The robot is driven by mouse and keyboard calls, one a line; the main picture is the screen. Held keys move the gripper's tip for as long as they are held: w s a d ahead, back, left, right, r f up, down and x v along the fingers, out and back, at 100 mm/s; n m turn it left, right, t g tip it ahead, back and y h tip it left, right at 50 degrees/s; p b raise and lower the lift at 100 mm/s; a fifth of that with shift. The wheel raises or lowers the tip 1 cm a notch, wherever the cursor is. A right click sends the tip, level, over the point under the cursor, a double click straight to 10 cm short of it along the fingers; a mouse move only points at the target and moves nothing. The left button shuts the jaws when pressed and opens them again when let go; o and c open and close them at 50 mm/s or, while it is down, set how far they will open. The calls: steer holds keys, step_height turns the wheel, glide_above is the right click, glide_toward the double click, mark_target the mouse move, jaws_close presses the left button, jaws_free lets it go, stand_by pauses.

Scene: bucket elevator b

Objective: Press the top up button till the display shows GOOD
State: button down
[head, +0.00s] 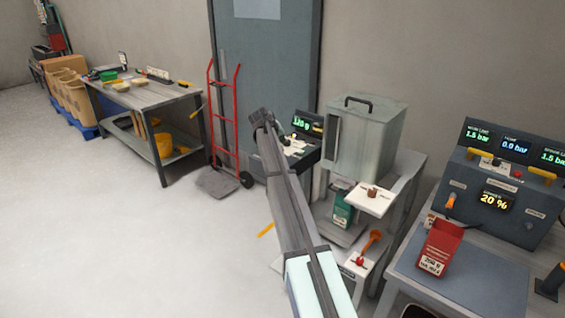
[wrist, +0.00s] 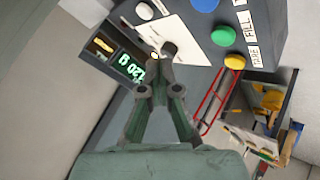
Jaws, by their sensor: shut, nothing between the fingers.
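The control box (head: 296,150) with the display (head: 305,123) stands in front of the grey door. In the wrist view the green-lit display (wrist: 131,67) appears to read 120 g. The panel carries a white button (wrist: 145,10), a blue button (wrist: 205,5), a green button (wrist: 223,37) and a yellow button (wrist: 235,61). Labels beside them include FILL and TARE; I cannot tell which button is top up. My gripper (wrist: 167,50) is shut and empty, its tips over the white plate on the panel. It also shows in the head view (head: 263,118). Contact with the panel cannot be told.
A grey hopper (head: 366,140) on a stand is right of the control box. A red hand truck (head: 238,130) and a workbench (head: 145,95) are left. A console (head: 500,180) and red carton (head: 438,248) are right. The left floor is open.

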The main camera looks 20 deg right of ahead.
steer(key=shift+f+b, duration=1.2)
steer(key=shift+f, duration=2.2)
steer(key=shift+f+b, duration=0.3)
steer(key=shift+f, duration=0.1)
steer(key=shift+f+b, duration=0.35)
steer(key=shift+f, duration=0.25)
steer(key=shift+r, duration=0.1)
stand_by(1.7)
steer(key=shift+r+p, duration=0.35)
steer(key=shift+r, duration=0.55)
steer(key=shift+r, duration=0.1)
steer(key=shift+r+p, duration=0.8)
steer(key=shift+r, duration=1.6)
